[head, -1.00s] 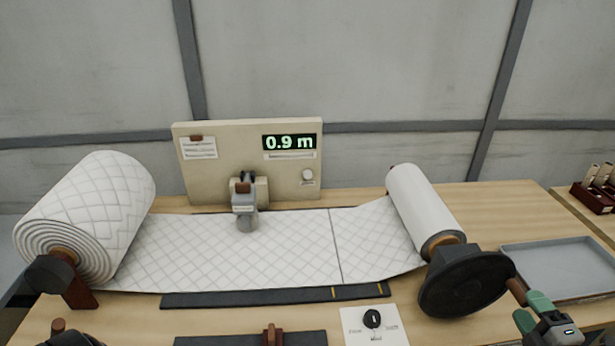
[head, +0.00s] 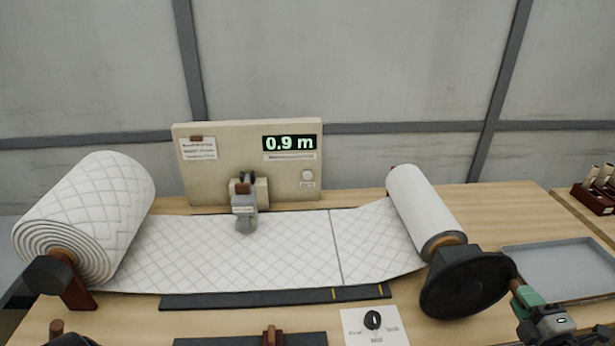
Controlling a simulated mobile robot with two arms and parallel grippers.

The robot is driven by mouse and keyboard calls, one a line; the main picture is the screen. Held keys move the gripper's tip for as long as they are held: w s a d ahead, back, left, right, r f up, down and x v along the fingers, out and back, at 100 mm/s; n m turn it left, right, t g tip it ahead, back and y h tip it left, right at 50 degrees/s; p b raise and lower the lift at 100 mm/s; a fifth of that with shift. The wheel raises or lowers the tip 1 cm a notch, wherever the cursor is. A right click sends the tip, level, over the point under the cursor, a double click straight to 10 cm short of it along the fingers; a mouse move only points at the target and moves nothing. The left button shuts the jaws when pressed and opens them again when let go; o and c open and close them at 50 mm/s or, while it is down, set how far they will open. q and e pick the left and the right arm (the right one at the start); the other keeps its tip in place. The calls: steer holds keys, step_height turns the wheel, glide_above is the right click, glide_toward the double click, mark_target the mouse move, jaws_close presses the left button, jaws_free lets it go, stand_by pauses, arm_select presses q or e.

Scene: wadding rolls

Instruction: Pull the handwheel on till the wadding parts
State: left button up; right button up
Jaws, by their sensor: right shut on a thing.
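The white quilted wadding (head: 235,255) runs flat from the big roll (head: 95,215) on the left to the smaller roll (head: 420,205) on the right. A dark line crosses it near its right part, and the sheet looks unbroken on both sides of that line. The black handwheel (head: 466,284) sits at the near end of the right roll. My right gripper (head: 522,292) is shut on the handwheel's brown handle, mostly hidden by the jaws, at the wheel's right side.
A panel (head: 247,160) behind the wadding reads 0.9 m, with a grey device (head: 244,208) over the sheet. A dark strip (head: 250,300) lies in front. A dial card (head: 375,327) is at the front, and an empty grey tray (head: 560,268) at right.

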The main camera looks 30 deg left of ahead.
stand_by(0.5)
steer(key=shift+f+b, duration=0.9)
steer(key=shift+f, duration=0.15)
steer(key=shift+s+f+b, duration=0.1)
steer(key=shift+f+b, duration=0.65)
steer(key=shift+f, duration=0.2)
steer(key=shift+a+f, duration=0.1)
steer(key=shift+f, duration=0.05)
